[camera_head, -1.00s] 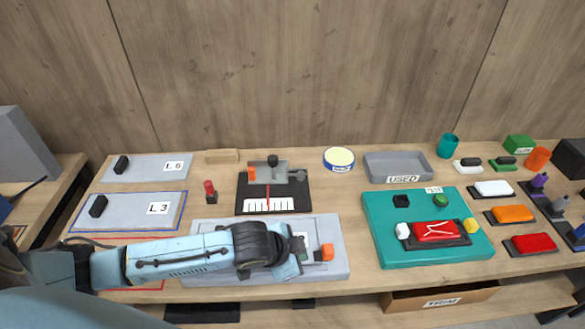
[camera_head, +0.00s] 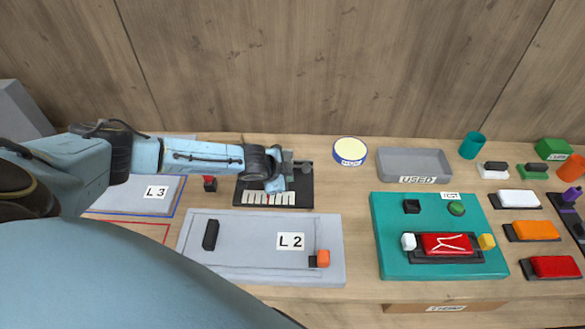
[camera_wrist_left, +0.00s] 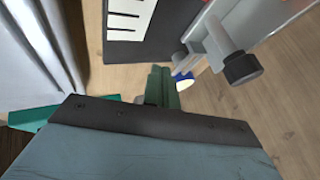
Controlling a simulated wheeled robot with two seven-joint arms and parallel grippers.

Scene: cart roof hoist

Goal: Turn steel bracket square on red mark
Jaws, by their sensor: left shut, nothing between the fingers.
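The black plate (camera_head: 302,192) with a white scale (camera_head: 266,198) lies at the middle of the bench. My left gripper (camera_head: 275,184) is over this plate, shut and empty, and hides most of the steel bracket in the head view. In the left wrist view the grey bracket (camera_wrist_left: 212,42) with its dark knob (camera_wrist_left: 242,68) shows at upper right. The shut fingers (camera_wrist_left: 160,85) are just left of it in the picture; I cannot tell whether they touch it. The red mark is mostly hidden, so the bracket's angle to it is unclear. My right gripper is not in view.
A grey plate marked L 2 (camera_head: 255,268) lies in front. A red-topped peg (camera_head: 209,183) stands close left of the black plate, under my arm. A round yellow-topped tin (camera_head: 350,151), the USED tray (camera_head: 415,163) and a teal fixture (camera_head: 390,262) are to the right.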

